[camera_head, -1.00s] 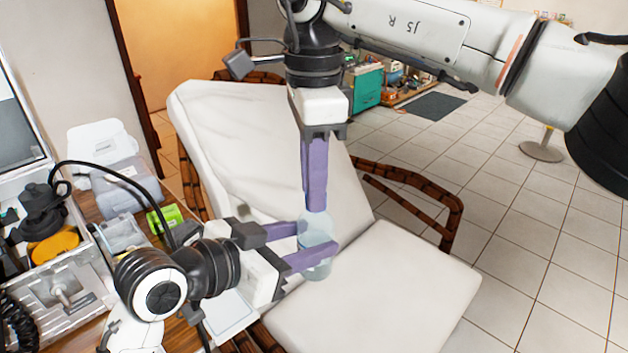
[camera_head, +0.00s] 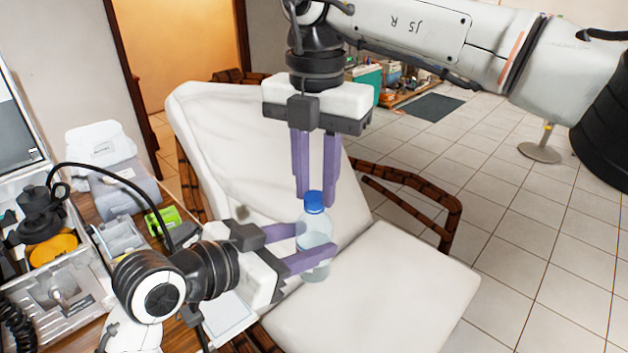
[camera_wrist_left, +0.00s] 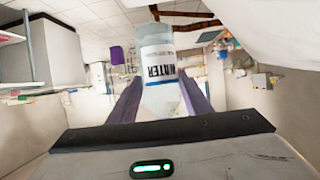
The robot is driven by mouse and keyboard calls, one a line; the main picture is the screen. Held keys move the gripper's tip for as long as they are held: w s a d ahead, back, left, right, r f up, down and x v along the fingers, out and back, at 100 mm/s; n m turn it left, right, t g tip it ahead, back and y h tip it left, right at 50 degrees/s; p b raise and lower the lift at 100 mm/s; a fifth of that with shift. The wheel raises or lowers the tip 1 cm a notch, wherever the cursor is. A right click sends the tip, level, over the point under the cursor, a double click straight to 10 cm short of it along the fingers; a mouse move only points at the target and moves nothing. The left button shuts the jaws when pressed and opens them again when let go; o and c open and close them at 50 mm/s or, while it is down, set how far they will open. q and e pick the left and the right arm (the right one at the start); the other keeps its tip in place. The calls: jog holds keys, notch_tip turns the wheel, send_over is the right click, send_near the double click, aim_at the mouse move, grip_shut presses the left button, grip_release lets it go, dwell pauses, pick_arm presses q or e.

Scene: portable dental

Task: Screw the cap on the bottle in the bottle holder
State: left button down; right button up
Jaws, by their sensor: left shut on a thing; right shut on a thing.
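A clear bottle (camera_head: 315,222) stands upright in the middle of the head view, above the white chair seat. A blue cap (camera_head: 314,201) sits at its top; whether it is threaded on cannot be told. My left gripper (camera_head: 317,236) is shut on the bottle's body from the left. In the left wrist view, the bottle (camera_wrist_left: 160,72) with a white label and dark lettering lies between the two fingers (camera_wrist_left: 160,92). My right gripper (camera_head: 316,203) points down from above and is shut on the cap, one finger on each side. No bottle holder can be made out.
A white reclining chair (camera_head: 390,290) with dark woven arms lies under and behind both grippers. At the left, a wooden table holds an open case (camera_head: 65,290), a green item (camera_head: 163,219) and white containers (camera_head: 103,145). Tiled floor at the right is open.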

jog(key=m, duration=0.4)
jog(key=shift+d, duration=0.1)
jog(key=m, duration=0.4)
jog(key=shift+m, duration=0.4)
jog(key=m, duration=0.4)
jog(key=shift+s, duration=0.15)
jog(key=m, duration=0.4)
jog(key=shift+m, duration=0.4)
jog(key=o, duration=1)
jog(key=shift+s, duration=0.1)
